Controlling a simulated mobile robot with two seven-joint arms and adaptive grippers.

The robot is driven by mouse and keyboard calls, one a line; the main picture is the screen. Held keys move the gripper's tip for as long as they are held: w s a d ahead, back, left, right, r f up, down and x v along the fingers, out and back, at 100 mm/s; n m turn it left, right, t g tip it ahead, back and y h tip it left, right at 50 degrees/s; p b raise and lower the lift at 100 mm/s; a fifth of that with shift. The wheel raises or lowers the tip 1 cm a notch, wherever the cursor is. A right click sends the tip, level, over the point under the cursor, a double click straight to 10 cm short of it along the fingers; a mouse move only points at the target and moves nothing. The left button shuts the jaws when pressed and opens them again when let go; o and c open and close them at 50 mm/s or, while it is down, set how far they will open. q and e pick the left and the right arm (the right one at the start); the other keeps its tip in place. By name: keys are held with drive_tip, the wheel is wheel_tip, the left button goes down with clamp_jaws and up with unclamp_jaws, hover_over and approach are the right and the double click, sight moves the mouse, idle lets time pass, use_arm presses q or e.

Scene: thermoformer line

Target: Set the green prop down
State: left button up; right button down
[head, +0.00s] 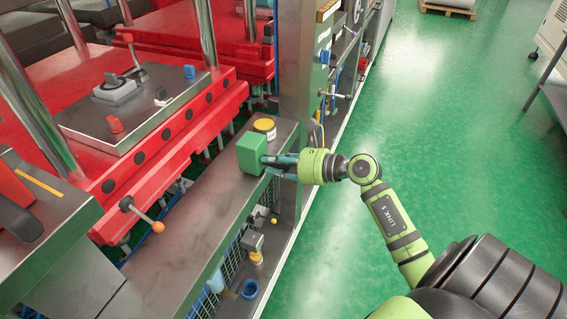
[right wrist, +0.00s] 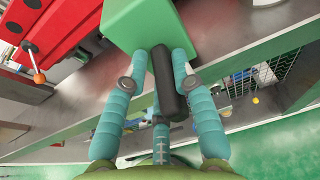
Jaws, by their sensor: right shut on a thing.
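The green prop (head: 250,153) is a green block with a dark cylindrical handle, which shows in the right wrist view (right wrist: 166,80). My right gripper (head: 272,160) is shut on it, its teal fingers on both sides of the dark handle. The block is at the grey metal ledge (head: 203,195), beside a yellow round button. In the right wrist view the green block (right wrist: 137,25) fills the top middle, close over the ledge. I cannot tell whether its underside touches the ledge. My left gripper is not in view.
The yellow button (head: 265,125) sits just behind the block. A grey post (head: 298,70) rises behind my right gripper. Red machine beds (head: 150,140) and an orange-tipped lever (head: 143,214) lie left. Below the ledge are mesh and a blue cup (head: 250,289). Green floor at right is open.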

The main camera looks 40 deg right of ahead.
sight(246, 154)
drive_tip(key=shift+w+a+r, duration=0.2)
drive_tip(key=shift+w+a, duration=0.1)
drive_tip(key=shift+w, duration=0.35)
drive_tip(key=shift+w+a, duration=0.35)
drive_tip(key=shift+w, duration=0.2)
drive_tip(key=shift+r+x, duration=0.2)
drive_tip(key=shift+x, duration=1)
drive_tip(key=shift+w+a, duration=0.4)
drive_tip(key=shift+w, duration=0.2)
drive_tip(key=shift+w+a, duration=0.4)
drive_tip(key=shift+w, duration=0.25)
use_arm(q)
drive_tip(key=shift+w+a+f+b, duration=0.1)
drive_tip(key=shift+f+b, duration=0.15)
drive_tip(key=shift+b, duration=0.1)
use_arm(e)
drive_tip(key=shift+f, duration=0.5)
drive_tip(key=shift+d, duration=0.1)
